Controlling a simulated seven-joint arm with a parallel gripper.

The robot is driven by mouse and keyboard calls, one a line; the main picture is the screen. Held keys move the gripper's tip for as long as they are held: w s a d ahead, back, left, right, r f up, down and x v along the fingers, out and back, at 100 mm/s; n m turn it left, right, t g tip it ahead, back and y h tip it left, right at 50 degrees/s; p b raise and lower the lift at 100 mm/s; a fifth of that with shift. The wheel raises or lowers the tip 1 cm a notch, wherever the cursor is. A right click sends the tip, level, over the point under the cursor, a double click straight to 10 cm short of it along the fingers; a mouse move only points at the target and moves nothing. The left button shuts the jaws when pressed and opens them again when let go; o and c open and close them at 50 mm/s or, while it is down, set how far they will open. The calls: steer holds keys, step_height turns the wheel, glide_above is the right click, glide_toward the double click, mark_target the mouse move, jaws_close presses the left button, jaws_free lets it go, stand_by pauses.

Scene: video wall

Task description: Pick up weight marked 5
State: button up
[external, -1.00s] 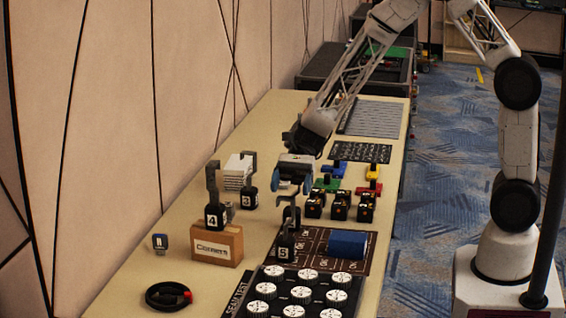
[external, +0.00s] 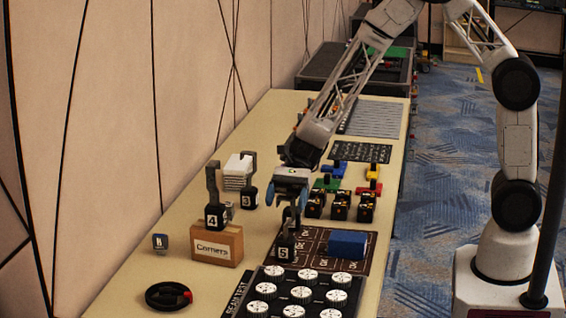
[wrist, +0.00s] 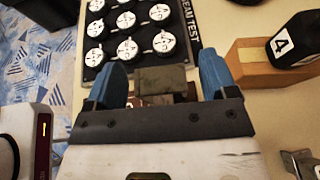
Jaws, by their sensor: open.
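The weight marked 5 (external: 285,249) stands upright near the brown printed mat, a dark block with a white label and a grey handle on top. My gripper (external: 291,207) is just above it, pointing down at the handle. In the wrist view my gripper's two blue fingers (wrist: 162,77) are spread apart. The grey top of the handle (wrist: 160,78) shows between them, with a gap on either side. The lower part of the weight is hidden in that view.
The weight marked 4 (external: 214,215) stands beside a brown box labelled Corners (external: 217,246), with the weight marked 3 (external: 249,196) behind. A board of white knobs (external: 303,293) lies in front. A blue block (external: 347,244) sits on the mat (external: 322,263). Black blocks (external: 340,207) stand behind.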

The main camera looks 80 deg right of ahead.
steer(key=shift+r, duration=0.1)
jaws_close()
stand_by(0.5)
